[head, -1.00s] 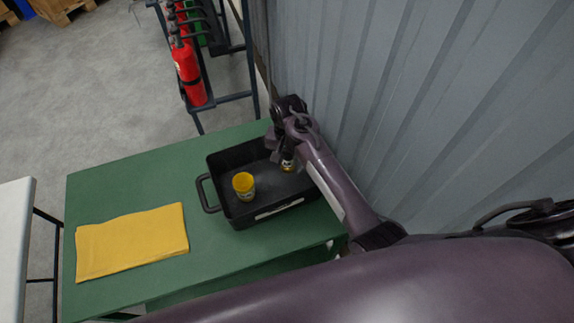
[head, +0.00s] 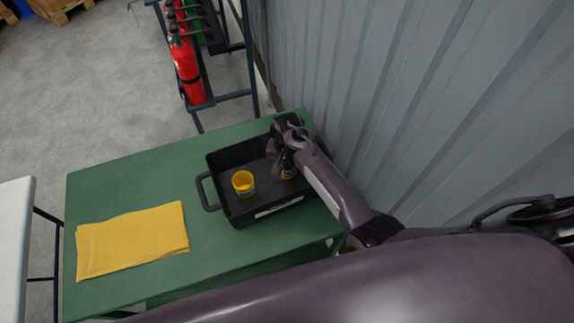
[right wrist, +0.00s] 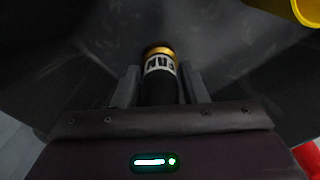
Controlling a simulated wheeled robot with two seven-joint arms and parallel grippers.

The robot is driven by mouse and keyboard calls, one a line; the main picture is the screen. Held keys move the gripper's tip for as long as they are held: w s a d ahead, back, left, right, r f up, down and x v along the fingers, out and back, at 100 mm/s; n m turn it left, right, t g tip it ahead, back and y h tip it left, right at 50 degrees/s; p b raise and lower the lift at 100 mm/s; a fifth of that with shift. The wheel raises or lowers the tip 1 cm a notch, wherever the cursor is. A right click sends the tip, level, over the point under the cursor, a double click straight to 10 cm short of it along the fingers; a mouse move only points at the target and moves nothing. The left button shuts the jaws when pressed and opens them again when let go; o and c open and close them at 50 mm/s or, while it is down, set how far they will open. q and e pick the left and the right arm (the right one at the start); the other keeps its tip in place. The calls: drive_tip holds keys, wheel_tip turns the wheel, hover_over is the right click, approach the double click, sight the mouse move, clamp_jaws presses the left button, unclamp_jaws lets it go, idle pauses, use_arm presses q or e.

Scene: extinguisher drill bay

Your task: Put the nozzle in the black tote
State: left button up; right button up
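The nozzle (right wrist: 160,75) is a black cylinder with a white lettered label and a yellow band at its end. In the right wrist view it stands between the two fingers of my right gripper (right wrist: 161,88), which look closed against its sides. In the head view the nozzle (head: 288,173) and my right gripper (head: 282,160) are inside the right part of the black tote (head: 237,217), low over its floor. Whether the nozzle touches the floor is unclear. My left gripper is out of view.
A yellow cup-like item (head: 243,184) stands in the tote left of the nozzle. A folded yellow cloth (head: 132,240) lies on the green table (head: 140,178). A grey corrugated wall (head: 400,100) is close on the right. Red extinguishers (head: 187,70) stand on a rack behind.

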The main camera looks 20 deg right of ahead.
drive_tip(key=shift+o, duration=1.1)
drive_tip(key=shift+r, duration=0.2)
wheel_tip(320, 180, up, 12)
drive_tip(key=shift+f+b, duration=0.1)
drive_tip(key=shift+b, duration=0.4)
